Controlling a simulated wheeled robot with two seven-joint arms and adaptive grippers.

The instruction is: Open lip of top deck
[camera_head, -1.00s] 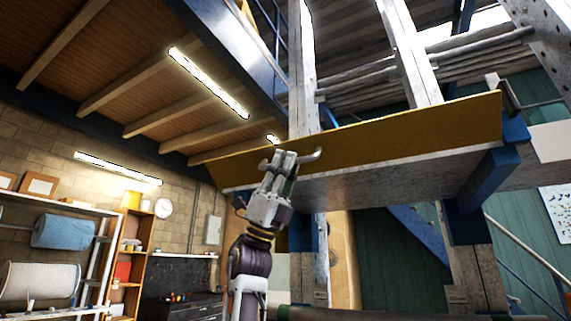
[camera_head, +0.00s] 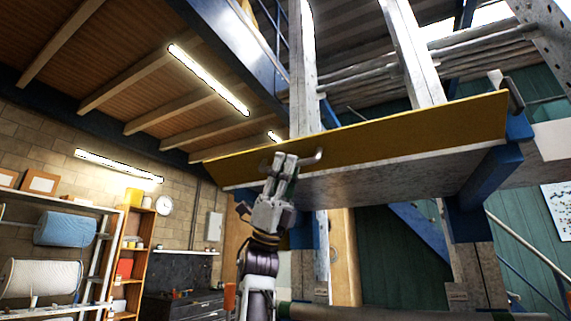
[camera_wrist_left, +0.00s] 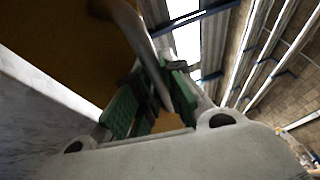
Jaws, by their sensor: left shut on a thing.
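The lip is a long yellow panel (camera_head: 400,132) along the front edge of the grey top deck (camera_head: 390,178) in the head view. Its upper edge leans outward. A grey bar handle (camera_head: 318,156) sits on its face, left of the middle. My left gripper (camera_head: 286,160) reaches up from below and is shut on this handle. In the left wrist view the curved handle (camera_wrist_left: 152,50) passes between the green finger pads (camera_wrist_left: 150,100), with the yellow lip (camera_wrist_left: 60,40) behind it. My right gripper shows in neither view.
Blue brackets (camera_head: 484,175) and whitish posts (camera_head: 414,55) bear the deck. A dark latch-like part (camera_head: 513,94) stands at the lip's right end. Shelves with rolls (camera_head: 45,275) stand at far left. The space left of my arm looks free.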

